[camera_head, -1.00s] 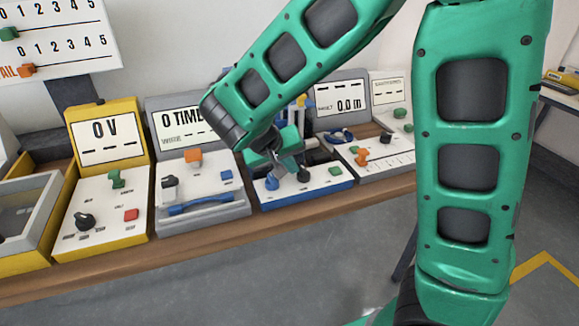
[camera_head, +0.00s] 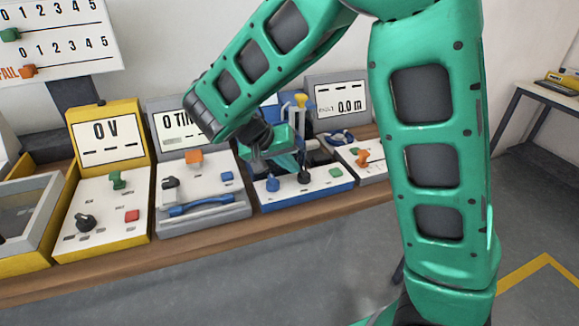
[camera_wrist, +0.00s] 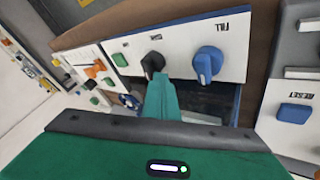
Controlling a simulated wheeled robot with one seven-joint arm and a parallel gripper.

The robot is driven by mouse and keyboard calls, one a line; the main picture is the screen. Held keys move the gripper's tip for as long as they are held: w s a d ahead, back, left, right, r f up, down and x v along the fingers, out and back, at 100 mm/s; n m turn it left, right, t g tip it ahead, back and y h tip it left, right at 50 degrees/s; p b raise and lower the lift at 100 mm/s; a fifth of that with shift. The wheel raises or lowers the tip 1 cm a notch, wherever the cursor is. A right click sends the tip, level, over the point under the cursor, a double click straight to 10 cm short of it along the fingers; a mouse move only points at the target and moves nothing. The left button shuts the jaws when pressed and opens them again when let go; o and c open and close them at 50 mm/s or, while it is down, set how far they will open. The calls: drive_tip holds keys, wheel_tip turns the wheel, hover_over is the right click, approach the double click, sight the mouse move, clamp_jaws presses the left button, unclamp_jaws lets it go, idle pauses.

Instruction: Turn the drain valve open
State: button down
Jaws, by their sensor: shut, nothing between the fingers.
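A blue-edged panel carries a blue knob (camera_wrist: 208,64) and a black knob (camera_wrist: 152,64). The wrist view shows the word FILL by the blue knob; the label by the black knob is too small to read, so I cannot confirm which is the drain valve. Both knobs also show in the head view, blue (camera_head: 272,184) on the left and black (camera_head: 304,176) on the right. My gripper (camera_wrist: 163,82) is shut and empty, its fingertips right by the black knob and partly covering it. Whether they touch is unclear. In the head view my gripper (camera_head: 291,162) is above the panel.
A green button (camera_head: 335,172) sits right of the black knob. A grey panel with a blue handle (camera_head: 202,205) stands to the left, and a panel with an orange knob (camera_head: 362,156) to the right. A yellow-topped part (camera_head: 300,100) rises behind my gripper.

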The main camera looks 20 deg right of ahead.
drive_tip(key=m+g, duration=0.1)
drive_tip(key=w+m+g, duration=0.1)
drive_tip(key=m, duration=0.1)
drive_tip(key=d+m+g, duration=0.1)
drive_tip(key=m, duration=0.1)
drive_tip(key=shift+w, duration=0.25)
drive_tip(key=shift+w+d, duration=0.1)
idle(0.6)
drive_tip(key=shift+w, duration=0.25)
idle(1.1)
